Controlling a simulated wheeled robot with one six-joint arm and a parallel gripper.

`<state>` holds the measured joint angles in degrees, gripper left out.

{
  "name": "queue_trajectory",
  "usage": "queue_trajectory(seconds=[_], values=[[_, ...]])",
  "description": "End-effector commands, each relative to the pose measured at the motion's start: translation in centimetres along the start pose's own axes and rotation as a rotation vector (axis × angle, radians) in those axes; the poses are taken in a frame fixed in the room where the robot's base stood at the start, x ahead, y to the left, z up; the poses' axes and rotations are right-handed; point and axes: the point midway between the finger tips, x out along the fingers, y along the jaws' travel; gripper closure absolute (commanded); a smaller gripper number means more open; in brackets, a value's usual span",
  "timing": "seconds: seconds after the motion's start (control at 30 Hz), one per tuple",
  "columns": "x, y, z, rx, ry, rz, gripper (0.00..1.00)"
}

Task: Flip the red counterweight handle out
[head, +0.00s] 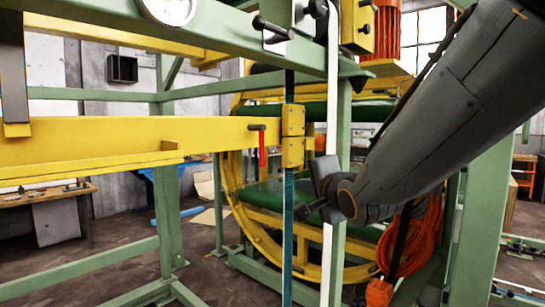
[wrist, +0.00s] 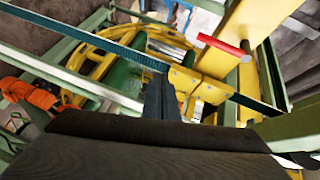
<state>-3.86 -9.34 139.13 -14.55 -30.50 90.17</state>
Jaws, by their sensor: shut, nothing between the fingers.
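The red counterweight handle (head: 262,151) hangs straight down from a dark pivot knob on the yellow beam, just left of the yellow clamp block (head: 292,135). In the wrist view the handle (wrist: 222,45) lies slanted across the yellow beam, to the upper right of my fingers. My gripper (head: 304,211) is to the right of and below the handle in the head view, apart from it, near the teal upright strap. In the wrist view my gripper (wrist: 161,95) shows its dark fingers together, with nothing between them.
The teal strap (head: 288,220) and a white upright (head: 328,240) stand close to my gripper. The yellow beam (head: 100,140) runs left. Behind is the yellow ring frame (head: 240,195) with green belts. An orange cable coil (head: 410,240) hangs at right.

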Motion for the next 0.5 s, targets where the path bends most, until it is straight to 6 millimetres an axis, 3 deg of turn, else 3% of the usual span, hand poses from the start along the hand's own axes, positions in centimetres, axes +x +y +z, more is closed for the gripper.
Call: queue_trajectory(seconds=[0.03, 0.1, 0.2, 0.5], values=[[-0.2, -2.1, 0.1, 0.053, -0.008, -0.058, 1.0], [-0.5, -4.1, 0.4, 0.117, -0.022, -0.118, 1.0], [-0.7, -5.7, 0.6, 0.17, -0.037, -0.166, 1.0], [-0.8, -6.2, 0.6, 0.19, -0.042, -0.182, 1.0]])
